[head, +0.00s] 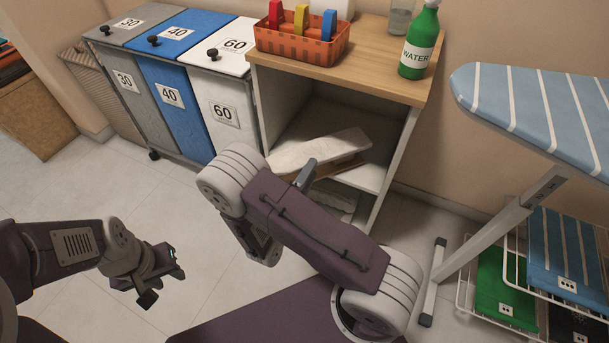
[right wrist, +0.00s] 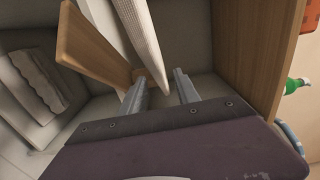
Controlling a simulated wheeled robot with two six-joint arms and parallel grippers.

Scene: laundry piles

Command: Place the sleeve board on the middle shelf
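The sleeve board (head: 322,148) has a pale padded top above a wooden base. In the head view it is inside the open cabinet, at the level of the middle shelf (head: 372,176), and appears to rest there. The right wrist view shows its padded part (right wrist: 138,32) and wooden part (right wrist: 92,45). My right gripper (right wrist: 162,82) is at the board's near end, its fingers apart with the padded end between or just beyond them. In the head view my right arm hides part of the board. My left gripper (head: 168,280) is open and empty above the floor at left.
The cabinet's wooden top (head: 375,62) holds an orange basket (head: 300,42), a green water bottle (head: 420,42) and a glass (head: 399,18). Lidded bins (head: 180,100) stand left. An ironing board (head: 540,105) and wire rack (head: 465,298) stand right. A pale cloth (right wrist: 38,82) lies below the shelf.

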